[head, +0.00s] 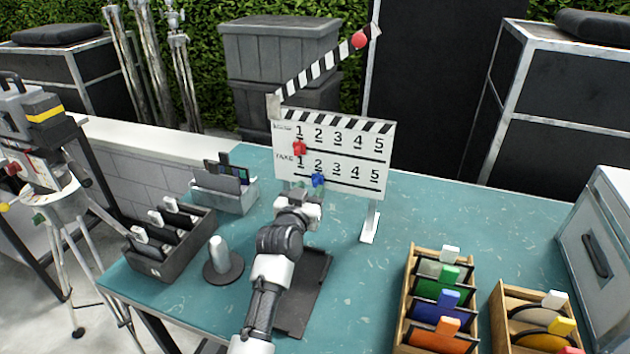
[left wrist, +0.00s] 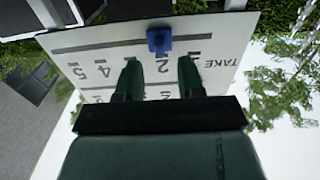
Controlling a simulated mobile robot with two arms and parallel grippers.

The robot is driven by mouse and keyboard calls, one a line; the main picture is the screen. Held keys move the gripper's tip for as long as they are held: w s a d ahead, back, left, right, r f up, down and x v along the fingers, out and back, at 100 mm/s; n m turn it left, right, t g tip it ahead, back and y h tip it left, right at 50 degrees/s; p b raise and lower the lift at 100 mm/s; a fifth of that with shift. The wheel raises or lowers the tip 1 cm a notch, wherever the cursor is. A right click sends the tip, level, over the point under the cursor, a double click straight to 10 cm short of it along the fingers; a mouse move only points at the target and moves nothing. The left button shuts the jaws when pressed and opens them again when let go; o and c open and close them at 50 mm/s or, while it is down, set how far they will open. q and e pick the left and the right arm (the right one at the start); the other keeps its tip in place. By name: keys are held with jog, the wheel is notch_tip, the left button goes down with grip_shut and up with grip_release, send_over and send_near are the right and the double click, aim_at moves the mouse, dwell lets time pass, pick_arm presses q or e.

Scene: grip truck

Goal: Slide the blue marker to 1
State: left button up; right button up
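The blue marker (head: 318,180) sits on the lower slot of the white clapperboard (head: 347,186), just below the lower-row 2. The lower-row 1 is to its left. In the left wrist view, where the board appears upside down, the blue marker (left wrist: 158,40) is beyond and between the fingertips. My left gripper (head: 302,192) is in front of the board's lower left part. Its two dark green fingers (left wrist: 160,68) are apart with nothing held between them. I cannot tell whether they touch the board. My right gripper is out of view.
A red marker (head: 299,147) sits under the upper-row 1. The striped clapper arm (head: 318,68) is raised above the board. A grey tray (head: 170,240) and a round stand (head: 222,262) are left of my arm. Wooden boxes (head: 408,290) stand at right.

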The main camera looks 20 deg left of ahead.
aim_at(314, 183)
pick_arm(q)
jog(key=w, duration=0.3)
jog(key=shift+w, duration=0.45)
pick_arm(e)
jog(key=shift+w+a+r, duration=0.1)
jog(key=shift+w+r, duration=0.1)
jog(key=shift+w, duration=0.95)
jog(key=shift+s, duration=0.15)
pick_arm(q)
grip_shut()
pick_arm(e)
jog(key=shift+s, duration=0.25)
